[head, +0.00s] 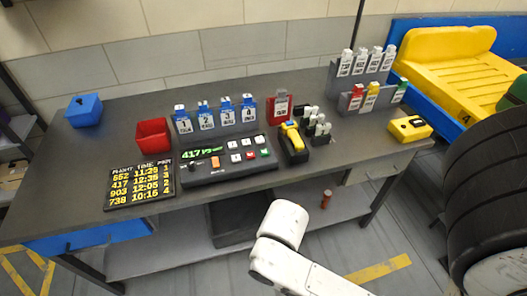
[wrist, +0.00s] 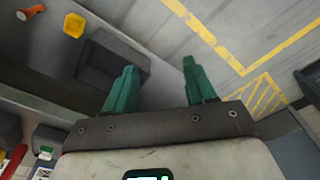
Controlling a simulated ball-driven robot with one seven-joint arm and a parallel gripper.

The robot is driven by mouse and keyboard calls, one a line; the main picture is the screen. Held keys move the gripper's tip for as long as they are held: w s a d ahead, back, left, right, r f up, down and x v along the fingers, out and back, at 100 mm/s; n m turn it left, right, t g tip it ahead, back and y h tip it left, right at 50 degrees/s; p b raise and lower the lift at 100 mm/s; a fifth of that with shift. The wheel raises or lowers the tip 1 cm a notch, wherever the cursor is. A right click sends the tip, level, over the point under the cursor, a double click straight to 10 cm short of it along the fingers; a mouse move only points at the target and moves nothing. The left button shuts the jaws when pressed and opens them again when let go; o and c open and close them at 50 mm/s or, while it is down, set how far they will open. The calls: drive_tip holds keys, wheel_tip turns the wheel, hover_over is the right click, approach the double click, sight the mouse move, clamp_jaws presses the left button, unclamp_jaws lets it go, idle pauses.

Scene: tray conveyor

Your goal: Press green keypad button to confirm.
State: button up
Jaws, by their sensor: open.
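The dark keypad console (head: 228,172) lies on the grey table in the head view, with a lit green display reading 417 and more small text. Its green button (head: 265,153) is at the right end of the key block, beside white keys and a red key (head: 250,155). My gripper (wrist: 158,85) shows in the wrist view with two green fingers apart and nothing between them. It points down at the floor and lower shelf, away from the keypad. In the head view my white arm is in front of the table, and the fingers are not visible.
A flight board (head: 140,186), red bin (head: 153,135), blue box (head: 84,110), numbered tag holders (head: 215,115) and a yellow-black scanner (head: 294,142) share the table (head: 285,178). A yellow tray (head: 440,65) and a large black tyre-like roller (head: 495,180) stand at right.

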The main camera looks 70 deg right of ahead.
drive_tip(key=shift+c, duration=0.3)
clamp_jaws()
idle(1.3)
